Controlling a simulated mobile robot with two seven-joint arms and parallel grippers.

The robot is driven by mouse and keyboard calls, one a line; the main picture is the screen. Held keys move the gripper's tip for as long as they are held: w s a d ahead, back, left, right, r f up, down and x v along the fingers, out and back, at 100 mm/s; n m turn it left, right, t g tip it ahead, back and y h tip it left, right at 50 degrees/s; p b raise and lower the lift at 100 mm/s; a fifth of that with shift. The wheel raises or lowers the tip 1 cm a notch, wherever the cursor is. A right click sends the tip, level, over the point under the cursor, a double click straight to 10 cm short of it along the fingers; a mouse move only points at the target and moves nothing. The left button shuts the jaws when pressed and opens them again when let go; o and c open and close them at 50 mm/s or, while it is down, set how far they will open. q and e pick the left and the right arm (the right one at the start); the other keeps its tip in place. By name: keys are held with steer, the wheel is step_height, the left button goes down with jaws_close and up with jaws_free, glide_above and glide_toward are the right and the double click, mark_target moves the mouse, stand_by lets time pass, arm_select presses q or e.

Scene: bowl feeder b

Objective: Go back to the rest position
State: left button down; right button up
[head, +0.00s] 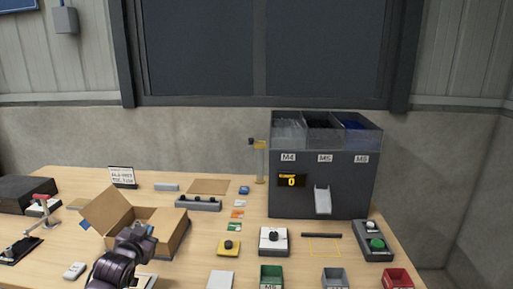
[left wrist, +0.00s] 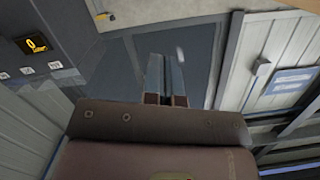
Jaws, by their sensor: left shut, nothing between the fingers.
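My left arm comes in from the bottom left in the head view. My left gripper (head: 140,232) is in front of the open cardboard box (head: 172,232) and hides part of it. In the left wrist view the two fingers of the left gripper (left wrist: 165,78) lie together, shut, with nothing between them. Behind them are the dark window and the wall, so the gripper is tilted up off the table. My right gripper is in neither view.
Green (head: 271,276), grey (head: 334,279) and red (head: 397,279) trays line the front. A green-button box (head: 374,242) stands at the right.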

arm_select(q)
steer(key=s+d+f+n+g, duration=0.1)
steer(key=s+f, duration=0.6)
steer(key=s, duration=0.6)
steer(key=s+d+f+n+g, duration=0.1)
steer(key=s+f+g, duration=0.1)
steer(key=s+f, duration=0.6)
steer(key=s+d+f+n+g, duration=0.1)
steer(key=s+f, duration=0.6)
steer(key=s, duration=1)
steer(key=shift+s+f+g+y, duration=0.3)
steer(key=shift+s+g+y, duration=0.1)
steer(key=shift+g, duration=0.1)
steer(key=shift+a, duration=0.1)
